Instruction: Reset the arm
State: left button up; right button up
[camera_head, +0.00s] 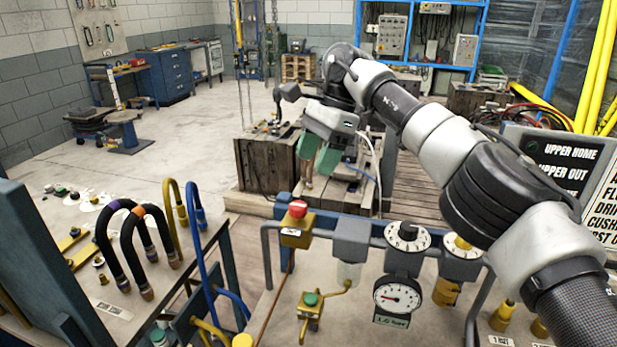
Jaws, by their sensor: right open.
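My right arm comes in from the right edge and reaches across the middle of the head view. Its gripper (318,154) hangs in the air with its green-padded fingers pointing down and apart. Nothing shows between the fingers. The gripper is seen against the wooden crates behind it, above and beyond the panel with the red button (297,209). I cannot tell its exact distance from the crates. My left arm and gripper are not in view.
A pipe-framed panel carries a pressure gauge (397,296), dials and valves in front. A bench with curved hoses (124,240) stands at left. Wooden crates (262,165) stand behind the gripper. A sign board (562,165) is at right. Open floor (200,140) lies at left back.

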jog(key=shift+w+d+r, duration=0.1)
jog(key=shift+d+r, duration=0.1)
jog(key=shift+r, duration=0.3)
